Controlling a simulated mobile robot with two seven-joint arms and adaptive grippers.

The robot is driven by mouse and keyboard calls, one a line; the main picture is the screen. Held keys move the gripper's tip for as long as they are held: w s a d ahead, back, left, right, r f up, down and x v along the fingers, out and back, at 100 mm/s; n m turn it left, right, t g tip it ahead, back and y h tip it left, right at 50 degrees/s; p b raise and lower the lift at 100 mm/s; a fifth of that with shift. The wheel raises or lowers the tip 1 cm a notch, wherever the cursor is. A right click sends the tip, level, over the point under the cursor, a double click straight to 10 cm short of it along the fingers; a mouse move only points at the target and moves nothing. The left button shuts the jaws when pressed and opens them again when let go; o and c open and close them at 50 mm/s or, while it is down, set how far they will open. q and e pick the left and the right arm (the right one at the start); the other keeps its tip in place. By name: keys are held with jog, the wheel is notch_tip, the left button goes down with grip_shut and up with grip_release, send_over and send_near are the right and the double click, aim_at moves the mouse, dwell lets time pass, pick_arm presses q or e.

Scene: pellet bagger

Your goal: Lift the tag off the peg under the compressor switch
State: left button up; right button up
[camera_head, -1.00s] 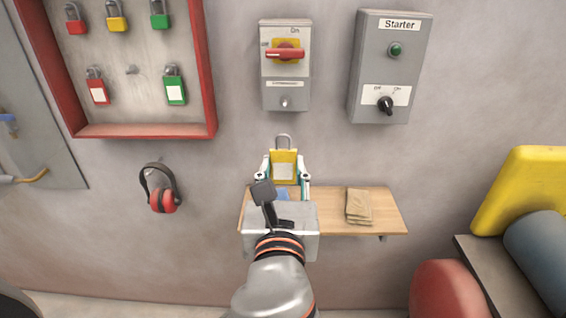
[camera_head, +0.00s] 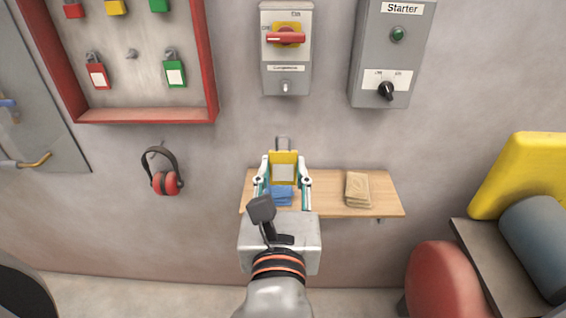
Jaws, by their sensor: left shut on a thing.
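The compressor switch (camera_head: 286,38) is a grey wall box with a red handle on a yellow plate. A small light peg (camera_head: 285,87) is on its lower part, under a label; I see no tag hanging there. My left gripper (camera_head: 284,172) is below the switch, in front of the wall and shelf. It is shut on a yellow padlock (camera_head: 284,158) with a white label, held upright with its grey shackle on top. The padlock is apart from the peg. My right gripper is not in view.
A wooden shelf (camera_head: 330,180) holds a blue cloth (camera_head: 280,194) and a tan cloth (camera_head: 358,189). The starter box (camera_head: 392,50) is at right. A red-framed lock board (camera_head: 145,115) and red ear muffs (camera_head: 163,172) are at left. A yellow object (camera_head: 522,172) stands at far right.

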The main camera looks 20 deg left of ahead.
aim_at(283, 168)
pick_arm(q)
jog(key=shift+s+d, duration=0.15)
jog(key=shift+s, duration=0.5)
jog(key=shift+v, duration=1.25)
